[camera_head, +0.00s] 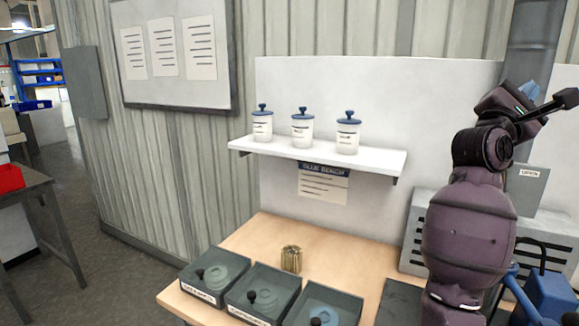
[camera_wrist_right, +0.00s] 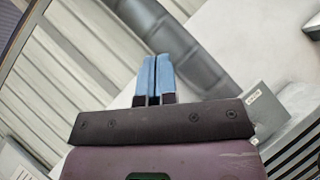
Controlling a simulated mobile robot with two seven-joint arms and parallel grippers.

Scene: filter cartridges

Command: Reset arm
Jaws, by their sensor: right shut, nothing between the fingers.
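My right arm is purple and black and rises on the right side of the head view. Its gripper (camera_head: 530,90) is at the top right, pointing up and away, in front of a grey pipe and partly hidden by the wrist. In the right wrist view the two blue fingers of the right gripper (camera_wrist_right: 153,72) lie side by side, closed together with nothing between them. It is well above the bench and touches nothing that I can see. My left gripper is not in view.
A wooden bench (camera_head: 262,238) holds dark trays (camera_head: 263,295) and a small brass-coloured cylinder (camera_head: 291,259). Three white jars with blue lids, including one jar (camera_head: 302,131), stand on a white shelf (camera_head: 330,158). A grey vented box (camera_head: 412,232) stands behind my right arm.

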